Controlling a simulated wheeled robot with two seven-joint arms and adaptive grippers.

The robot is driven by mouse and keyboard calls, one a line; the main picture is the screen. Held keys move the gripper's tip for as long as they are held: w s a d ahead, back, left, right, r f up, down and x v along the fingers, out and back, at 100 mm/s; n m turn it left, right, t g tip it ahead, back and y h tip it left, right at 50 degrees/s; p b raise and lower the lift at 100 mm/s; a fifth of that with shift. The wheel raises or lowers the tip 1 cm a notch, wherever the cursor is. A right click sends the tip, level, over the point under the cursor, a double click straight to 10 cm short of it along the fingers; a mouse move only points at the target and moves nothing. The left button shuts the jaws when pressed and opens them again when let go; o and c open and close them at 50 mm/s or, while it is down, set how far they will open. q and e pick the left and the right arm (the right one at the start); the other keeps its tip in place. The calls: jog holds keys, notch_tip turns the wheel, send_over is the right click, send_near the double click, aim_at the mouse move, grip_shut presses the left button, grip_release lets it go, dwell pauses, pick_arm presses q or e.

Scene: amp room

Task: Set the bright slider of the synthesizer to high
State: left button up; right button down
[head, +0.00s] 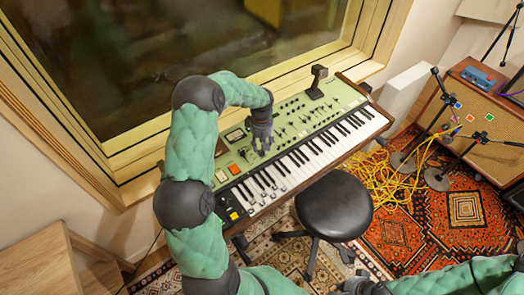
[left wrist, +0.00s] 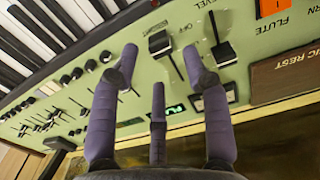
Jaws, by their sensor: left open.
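The synthesizer (head: 300,118) has a green panel with sliders and knobs above its white and black keys. My left gripper (head: 262,143) is over the left-middle of the panel. In the left wrist view my left gripper (left wrist: 160,60) is open, its fingers pointing at the panel. A black slider cap (left wrist: 160,43) lies between its fingertips, with no clear grip on it. Another black slider cap (left wrist: 224,53) is just to the right. The printed labels are upside down, and I cannot read which slider is the bright one. My right gripper (head: 352,284) is low at the bottom edge, away from the synthesizer.
A black round stool (head: 334,206) stands in front of the keys. Yellow cables (head: 384,178) lie on the patterned rug at right, near microphone stands and an amp (head: 484,125). A wooden window frame (head: 140,185) runs behind the synthesizer.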

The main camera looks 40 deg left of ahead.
aim_at(261, 152)
pick_arm(q)
jog(key=shift+f+b, duration=0.35)
jog(key=shift+f, duration=1.75)
grip_shut()
